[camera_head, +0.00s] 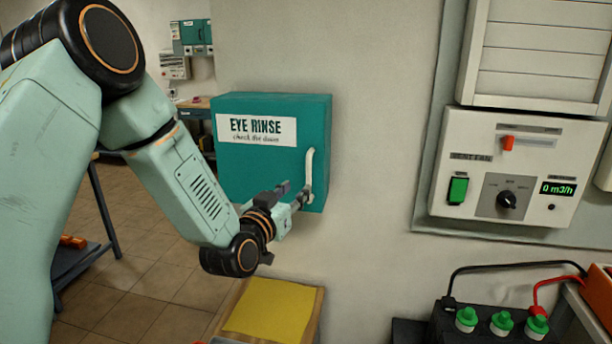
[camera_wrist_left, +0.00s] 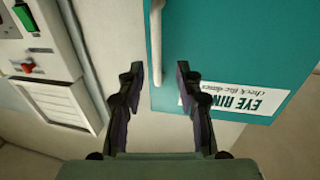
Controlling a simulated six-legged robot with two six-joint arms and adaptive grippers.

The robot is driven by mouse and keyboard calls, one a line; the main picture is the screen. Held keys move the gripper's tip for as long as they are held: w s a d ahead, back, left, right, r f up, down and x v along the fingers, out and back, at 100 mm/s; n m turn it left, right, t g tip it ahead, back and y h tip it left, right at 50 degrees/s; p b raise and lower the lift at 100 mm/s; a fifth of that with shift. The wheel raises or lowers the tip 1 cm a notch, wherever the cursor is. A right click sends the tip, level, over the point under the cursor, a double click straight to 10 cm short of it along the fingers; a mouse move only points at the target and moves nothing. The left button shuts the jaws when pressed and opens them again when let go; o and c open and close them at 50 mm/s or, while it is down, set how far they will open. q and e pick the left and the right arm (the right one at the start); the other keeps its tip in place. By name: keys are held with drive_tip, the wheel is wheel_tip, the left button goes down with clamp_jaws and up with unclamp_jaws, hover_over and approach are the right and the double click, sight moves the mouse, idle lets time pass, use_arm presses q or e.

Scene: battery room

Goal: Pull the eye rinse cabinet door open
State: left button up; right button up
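The teal eye rinse cabinet (camera_head: 265,172) is on the wall in the head view, its door shut. A white label reads EYE RINSE. A pale upright bar handle (camera_head: 309,170) is at the door's right edge. My left gripper (camera_head: 296,192) is at the handle's lower part. The left wrist view shows the scene upside down. There my left gripper (camera_wrist_left: 160,70) is open, with the handle (camera_wrist_left: 156,45) between the lines of its two fingers. I cannot tell whether a finger touches it. My right gripper is not in view.
A vent fan control panel (camera_head: 515,170) is on the wall at right. Below it are a black unit with green knobs (camera_head: 502,322) and cables. A yellow sheet (camera_head: 272,305) lies on a wooden top below the cabinet. Tiled floor (camera_head: 150,275) is open at left.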

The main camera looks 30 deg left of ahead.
sight(307, 180)
use_arm(q)
drive_tip(key=w+p, duration=0.1)
drive_tip(key=w, duration=0.5)
drive_tip(key=shift+w+d, duration=0.1)
drive_tip(key=shift+w, duration=0.2)
drive_tip(key=shift+w+a, duration=0.2)
drive_tip(key=shift+w, duration=0.2)
drive_tip(key=shift+d, duration=0.3)
drive_tip(key=shift+c, duration=0.3)
drive_tip(key=shift+a, duration=0.25)
drive_tip(key=c, duration=0.4)
drive_tip(key=shift+d, duration=0.1)
clamp_jaws()
